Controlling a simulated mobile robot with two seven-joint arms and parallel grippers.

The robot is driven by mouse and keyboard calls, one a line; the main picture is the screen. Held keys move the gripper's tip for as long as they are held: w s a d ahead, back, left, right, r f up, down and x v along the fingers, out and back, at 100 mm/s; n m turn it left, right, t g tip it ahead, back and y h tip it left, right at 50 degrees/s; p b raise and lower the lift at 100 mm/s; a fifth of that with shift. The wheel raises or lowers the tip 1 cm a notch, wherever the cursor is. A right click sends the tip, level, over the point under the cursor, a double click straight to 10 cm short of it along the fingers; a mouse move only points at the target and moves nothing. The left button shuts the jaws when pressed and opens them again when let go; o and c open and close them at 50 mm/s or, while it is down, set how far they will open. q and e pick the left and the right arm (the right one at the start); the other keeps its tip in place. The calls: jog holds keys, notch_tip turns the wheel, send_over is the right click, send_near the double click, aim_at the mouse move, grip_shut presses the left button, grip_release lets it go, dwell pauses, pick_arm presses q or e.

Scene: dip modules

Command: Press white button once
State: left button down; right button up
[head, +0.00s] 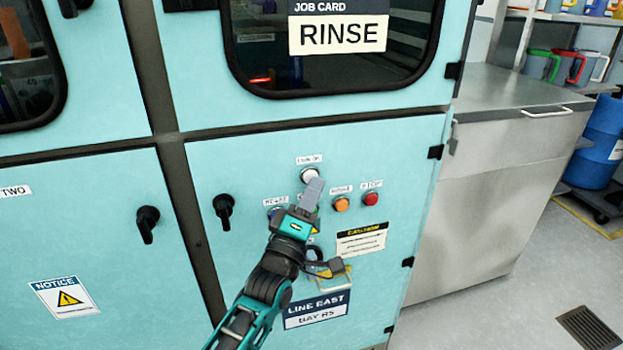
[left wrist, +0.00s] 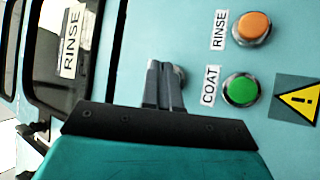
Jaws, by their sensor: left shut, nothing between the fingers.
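The white button (head: 309,174) is round with a metal rim, at the top of a button group on the teal cabinet's lower right door. A small label sits above it. My left gripper (head: 313,188) is shut and empty, its grey fingertips overlapping the button's lower edge in the head view. In the left wrist view the shut fingers (left wrist: 163,72) point at the panel, and a piece of round metal rim (left wrist: 180,76) shows beside them. The fingers hide most of that button. I cannot tell whether they touch it. My right gripper is not in view.
An orange button (head: 341,204) and a red button (head: 371,198) sit lower right of the white one. A green button (left wrist: 241,90) labelled COAT shows in the left wrist view. A black knob (head: 223,210) protrudes at left. A steel counter (head: 500,150) stands right.

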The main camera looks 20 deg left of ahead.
pick_arm(q)
jog(key=shift+w+a, duration=0.2)
jog(key=shift+w, duration=0.15)
dwell(0.7)
dwell(0.4)
jog(key=shift+s+d+p, duration=0.35)
jog(key=shift+s+d, duration=0.1)
jog(key=shift+s, duration=0.25)
jog(key=s+d, duration=0.1)
jog(key=s+d+p, duration=0.1)
jog(key=s+p, duration=0.1)
jog(key=s, duration=0.1)
jog(key=shift+s+d, duration=0.1)
jog(key=shift+d, duration=0.3)
